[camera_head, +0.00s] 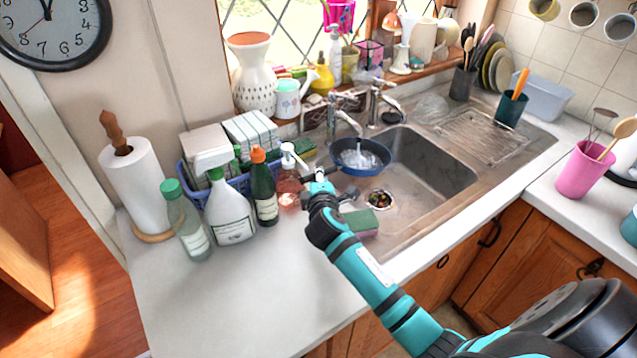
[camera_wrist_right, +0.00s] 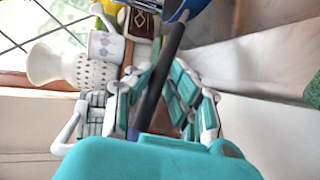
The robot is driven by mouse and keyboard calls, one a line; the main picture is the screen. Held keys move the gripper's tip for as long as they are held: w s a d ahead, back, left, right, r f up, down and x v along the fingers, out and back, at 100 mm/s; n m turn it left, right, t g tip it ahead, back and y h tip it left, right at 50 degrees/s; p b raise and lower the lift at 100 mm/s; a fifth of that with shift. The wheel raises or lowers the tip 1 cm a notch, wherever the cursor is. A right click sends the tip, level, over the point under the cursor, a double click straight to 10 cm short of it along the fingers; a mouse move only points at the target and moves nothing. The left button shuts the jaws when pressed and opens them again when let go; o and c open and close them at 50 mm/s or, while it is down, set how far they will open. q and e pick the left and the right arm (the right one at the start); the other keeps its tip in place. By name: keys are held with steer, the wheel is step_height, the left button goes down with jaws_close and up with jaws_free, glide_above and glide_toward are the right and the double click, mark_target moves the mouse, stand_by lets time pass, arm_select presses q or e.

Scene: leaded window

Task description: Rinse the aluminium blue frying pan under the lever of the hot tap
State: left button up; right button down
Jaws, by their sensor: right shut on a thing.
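The blue frying pan (camera_head: 376,171) is over the left part of the sink, beneath the spout of the left tap (camera_head: 337,116). Clear, rippled water shows inside it, and a stream seems to fall from that spout. A second tap (camera_head: 374,98) stands to its right; I cannot tell which is hot. My right gripper (camera_head: 319,186) is shut on the pan's dark handle (camera_wrist_right: 158,82), left of the pan. In the right wrist view the pan's blue edge (camera_wrist_right: 178,9) shows at the top, and the fingers lie on both sides of the handle. My left gripper is out of view.
A soap dispenser (camera_head: 289,180), a green bottle (camera_head: 264,190) and a spray bottle (camera_head: 229,212) crowd the counter left of my gripper. A sponge (camera_head: 361,222) lies at the sink's front edge, near my forearm. The right side of the basin (camera_head: 432,160) is free.

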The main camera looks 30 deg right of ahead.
steer(key=shift+d+r, duration=0.15)
steer(key=shift+d, duration=0.1)
stand_by(0.5)
steer(key=shift+s+d+p, duration=0.2)
steer(key=shift+d+p, duration=0.15)
steer(key=shift+s+a+p, duration=0.35)
steer(key=shift+s+a, duration=0.35)
steer(key=shift+s, duration=0.35)
steer(key=shift+s+a+p, duration=0.3)
steer(key=shift+s+a, duration=0.4)
steer(key=shift+s, duration=0.35)
steer(key=shift+s+a, duration=0.45)
steer(key=shift+s, duration=0.2)
steer(key=shift+s+a, duration=0.4)
steer(key=shift+s, duration=0.2)
steer(key=shift+p, duration=0.3)
